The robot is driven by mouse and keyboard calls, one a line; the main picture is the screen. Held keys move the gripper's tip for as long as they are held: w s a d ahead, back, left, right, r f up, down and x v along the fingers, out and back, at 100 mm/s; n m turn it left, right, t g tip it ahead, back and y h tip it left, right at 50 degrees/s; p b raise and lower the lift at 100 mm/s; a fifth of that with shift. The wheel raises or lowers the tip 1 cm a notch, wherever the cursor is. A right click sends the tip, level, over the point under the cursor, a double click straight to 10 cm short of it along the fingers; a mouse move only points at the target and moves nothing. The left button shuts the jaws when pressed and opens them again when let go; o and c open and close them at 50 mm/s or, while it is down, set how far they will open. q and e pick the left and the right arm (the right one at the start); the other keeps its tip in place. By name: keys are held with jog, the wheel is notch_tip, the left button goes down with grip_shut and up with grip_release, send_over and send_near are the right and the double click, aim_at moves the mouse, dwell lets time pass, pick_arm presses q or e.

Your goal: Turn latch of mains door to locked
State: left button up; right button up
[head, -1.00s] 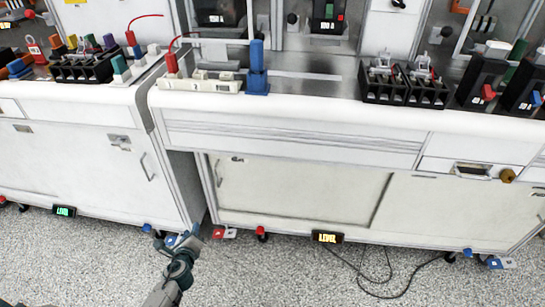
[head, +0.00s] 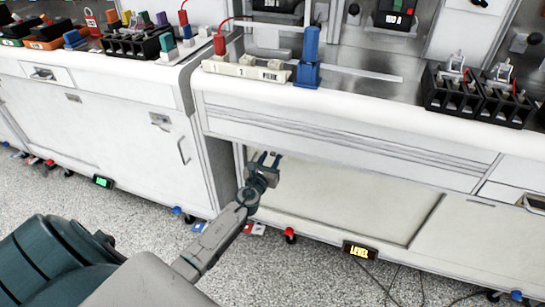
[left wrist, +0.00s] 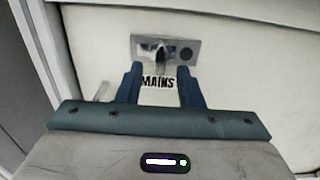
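The mains door (head: 350,205) is a pale cabinet panel under the counter, and it looks closed. In the left wrist view its latch (left wrist: 162,52) is a metal plate with a small lever in the middle and a dark round spot at its right. The word MAINS (left wrist: 158,82) is printed below it. My left gripper (head: 268,157) is in front of the door's upper left part and hides the latch in the head view. In the left wrist view its fingers (left wrist: 158,70) are apart with nothing between them, just below the latch plate. I cannot tell the remaining gap. My right gripper is not in view.
The counter edge (head: 350,125) overhangs above the door. A neighbouring cabinet (head: 120,135) stands at the left across a narrow gap. A LEVEL display (head: 360,251) and a red caster (head: 290,234) are near the floor below. Breaker blocks (head: 475,95) stand on the counter.

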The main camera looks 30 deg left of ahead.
pick_arm(q)
jog(key=shift+x, duration=1)
grip_shut()
